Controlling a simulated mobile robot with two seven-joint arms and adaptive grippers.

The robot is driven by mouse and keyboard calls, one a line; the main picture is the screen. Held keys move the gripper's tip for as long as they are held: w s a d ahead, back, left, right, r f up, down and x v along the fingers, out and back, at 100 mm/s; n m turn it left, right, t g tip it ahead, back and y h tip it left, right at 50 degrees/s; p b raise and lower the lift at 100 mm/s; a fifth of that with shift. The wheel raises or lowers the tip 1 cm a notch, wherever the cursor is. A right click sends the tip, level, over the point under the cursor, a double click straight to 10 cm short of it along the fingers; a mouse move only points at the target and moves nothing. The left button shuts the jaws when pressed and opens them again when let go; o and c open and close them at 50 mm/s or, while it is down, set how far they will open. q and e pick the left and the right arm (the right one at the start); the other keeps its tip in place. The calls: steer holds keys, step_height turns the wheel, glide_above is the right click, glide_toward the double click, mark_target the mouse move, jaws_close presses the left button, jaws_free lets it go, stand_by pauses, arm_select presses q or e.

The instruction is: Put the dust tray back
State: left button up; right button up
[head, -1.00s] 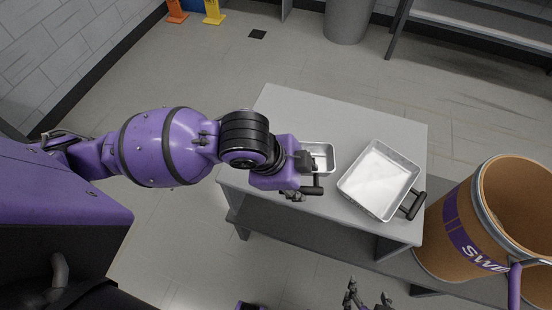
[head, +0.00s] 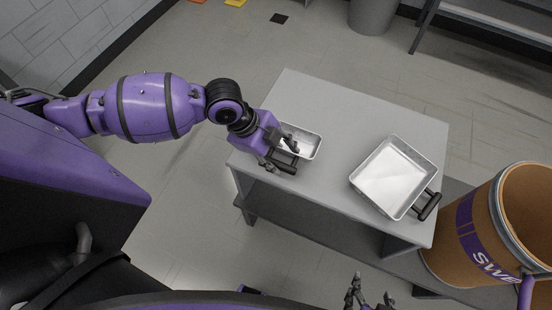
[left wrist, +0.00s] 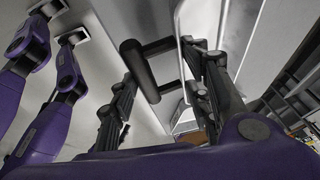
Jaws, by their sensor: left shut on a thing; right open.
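A small shiny metal tray (head: 308,143) with a dark handle (head: 284,165) is at the left end of the grey table (head: 330,105). My left gripper (head: 280,155) is shut on this handle and partly covers the tray's left side. In the left wrist view, the dark handle (left wrist: 138,70) shows between the fingers. I cannot tell whether the tray touches the tabletop. My right gripper (head: 368,297) is open and empty, below the table's front edge in the picture.
A brown drum (head: 457,242) with a purple band stands right of the table. A lower shelf (head: 310,222) runs under the tabletop. A grey bin (head: 374,14) and a bench (head: 490,30) stand behind. The tabletop between the trays is clear.

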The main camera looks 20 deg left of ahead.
arm_select(q)
steer(key=f, duration=0.4)
steer(key=shift+w+a+f, duration=0.1)
steer(key=shift+w+a, duration=0.1)
steer(key=shift+a, duration=0.2)
steer(key=o, duration=1.4)
steer(key=v, duration=1.2)
steer(key=shift+s, duration=0.1)
